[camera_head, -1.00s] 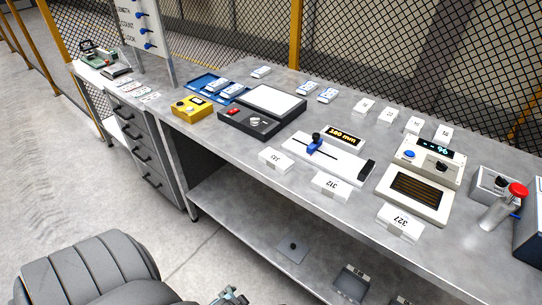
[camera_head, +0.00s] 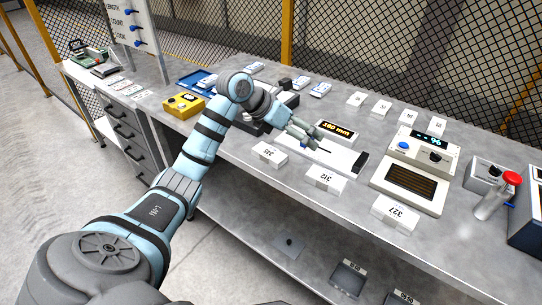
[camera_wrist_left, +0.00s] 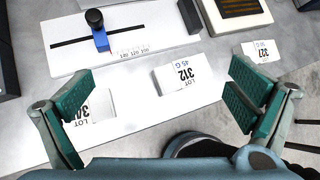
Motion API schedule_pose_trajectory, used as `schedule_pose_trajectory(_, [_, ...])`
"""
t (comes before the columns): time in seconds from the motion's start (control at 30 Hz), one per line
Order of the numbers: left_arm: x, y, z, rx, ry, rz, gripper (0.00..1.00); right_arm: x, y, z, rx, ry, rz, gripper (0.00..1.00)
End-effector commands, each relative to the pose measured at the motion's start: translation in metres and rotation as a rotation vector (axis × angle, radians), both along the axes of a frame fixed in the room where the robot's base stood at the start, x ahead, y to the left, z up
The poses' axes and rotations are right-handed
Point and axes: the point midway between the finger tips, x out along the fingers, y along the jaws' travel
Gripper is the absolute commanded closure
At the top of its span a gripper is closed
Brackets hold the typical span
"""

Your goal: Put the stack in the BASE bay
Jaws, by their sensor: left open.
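No stack and no bay labelled BASE can be made out. My left gripper (camera_head: 308,138) is open and empty above the white slide gauge (camera_head: 338,158) on the bench. In the left wrist view its spread green fingers (camera_wrist_left: 165,95) stand either side of the white block marked LOT 312 (camera_wrist_left: 178,76). That block also shows in the head view (camera_head: 326,179). Another lot block (camera_wrist_left: 98,105) lies partly behind the left-hand finger. The block marked 327 (camera_wrist_left: 262,50) lies at the upper right. The gauge's blue slider (camera_wrist_left: 101,40) has a black knob. My right gripper is not in view.
A console (camera_head: 421,148) with a blue button and the dark-slatted white unit (camera_head: 409,185) stand to the right. Beyond is a red-topped cylinder (camera_head: 494,197). A yellow box (camera_head: 183,104) and blue tray (camera_head: 195,79) stand left. Small trays (camera_head: 348,277) sit on the lower shelf.

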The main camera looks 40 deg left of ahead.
Motion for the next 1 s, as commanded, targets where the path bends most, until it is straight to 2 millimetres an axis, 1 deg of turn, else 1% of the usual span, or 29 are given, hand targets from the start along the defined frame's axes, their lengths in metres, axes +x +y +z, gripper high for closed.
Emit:
schedule_pose_trajectory(0.03, [-0.010,0.037,0.004,0.107,0.089,0.065,0.00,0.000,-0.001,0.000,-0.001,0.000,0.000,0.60])
schedule_pose_trajectory(0.1, [-0.030,0.077,0.008,0.211,0.211,0.153,0.00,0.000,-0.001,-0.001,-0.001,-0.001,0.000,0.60])
schedule_pose_trajectory(0.13, [-0.037,0.088,0.009,0.236,0.248,0.181,0.00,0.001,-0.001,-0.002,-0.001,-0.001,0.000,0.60])
schedule_pose_trajectory(0.2, [-0.045,0.102,0.006,0.266,0.300,0.219,0.00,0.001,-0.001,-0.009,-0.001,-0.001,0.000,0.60])
schedule_pose_trajectory(0.27, [-0.045,0.104,-0.006,0.272,0.314,0.227,0.00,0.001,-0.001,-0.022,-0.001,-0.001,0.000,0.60])
schedule_pose_trajectory(0.3, [-0.042,0.104,-0.015,0.272,0.315,0.226,0.00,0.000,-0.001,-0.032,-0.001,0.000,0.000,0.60])
schedule_pose_trajectory(0.37, [-0.036,0.103,-0.031,0.272,0.318,0.225,0.00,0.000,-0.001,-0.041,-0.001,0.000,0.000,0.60])
schedule_pose_trajectory(0.4, [-0.031,0.102,-0.041,0.271,0.317,0.222,0.00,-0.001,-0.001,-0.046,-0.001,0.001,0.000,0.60])
schedule_pose_trajectory(0.5, [-0.022,0.102,-0.059,0.272,0.317,0.222,0.00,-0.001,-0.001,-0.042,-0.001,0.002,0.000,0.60])
schedule_pose_trajectory(0.67, [-0.014,0.102,-0.078,0.272,0.315,0.223,0.00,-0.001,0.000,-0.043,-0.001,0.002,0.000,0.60])
schedule_pose_trajectory(0.8, [-0.008,0.104,-0.105,0.271,0.316,0.223,0.00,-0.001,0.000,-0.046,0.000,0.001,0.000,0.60])
schedule_pose_trajectory(0.9, [-0.001,0.104,-0.120,0.271,0.314,0.222,0.00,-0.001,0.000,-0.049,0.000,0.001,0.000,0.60])
schedule_pose_trajectory(1.0, [0.001,0.104,-0.124,0.272,0.312,0.223,0.00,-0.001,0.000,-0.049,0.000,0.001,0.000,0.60])
